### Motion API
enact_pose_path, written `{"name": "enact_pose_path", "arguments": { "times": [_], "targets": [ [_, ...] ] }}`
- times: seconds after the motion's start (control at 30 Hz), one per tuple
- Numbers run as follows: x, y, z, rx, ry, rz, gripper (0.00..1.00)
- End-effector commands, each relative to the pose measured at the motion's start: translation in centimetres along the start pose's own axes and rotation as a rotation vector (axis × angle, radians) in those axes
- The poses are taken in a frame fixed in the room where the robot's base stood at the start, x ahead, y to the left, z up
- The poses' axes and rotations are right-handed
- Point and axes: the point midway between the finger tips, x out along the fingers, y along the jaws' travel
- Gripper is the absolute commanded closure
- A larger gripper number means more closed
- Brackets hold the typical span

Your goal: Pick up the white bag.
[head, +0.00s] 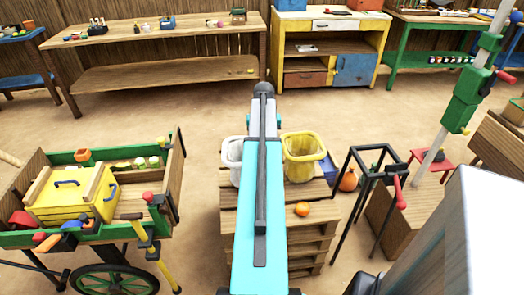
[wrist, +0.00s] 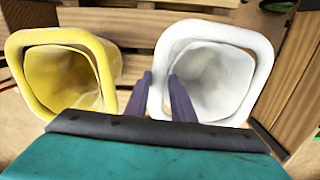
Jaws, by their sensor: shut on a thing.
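The white bag (wrist: 262,70) is an open-mouthed container with a thick rim, on the right in the wrist view. In the head view the white bag (head: 231,152) is partly hidden behind my turquoise arm. My gripper (wrist: 161,82) has its two dark purple fingers on either side of the white bag's near-side wall, shut on its rim. The bag looks upright and empty inside. Whether its bottom touches the wooden pallet is hidden. My gripper is hidden behind my arm in the head view.
A yellow bag (head: 304,146) stands close beside the white one, also in the wrist view (wrist: 22,50). Both are at a slatted wooden pallet (head: 308,239) with an orange (head: 302,209) on it. A black stand frame (head: 375,155) is to the right, a loaded cart (head: 90,236) to the left.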

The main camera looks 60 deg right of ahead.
Motion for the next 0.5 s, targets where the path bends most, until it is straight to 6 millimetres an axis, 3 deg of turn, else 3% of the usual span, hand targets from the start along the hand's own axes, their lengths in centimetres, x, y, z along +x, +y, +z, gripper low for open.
{"name": "enact_pose_path", "arguments": {
  "times": [0.5],
  "targets": [
    [-6.7,0.0,-0.1,0.000,0.001,0.000,1.00]
  ]
}}
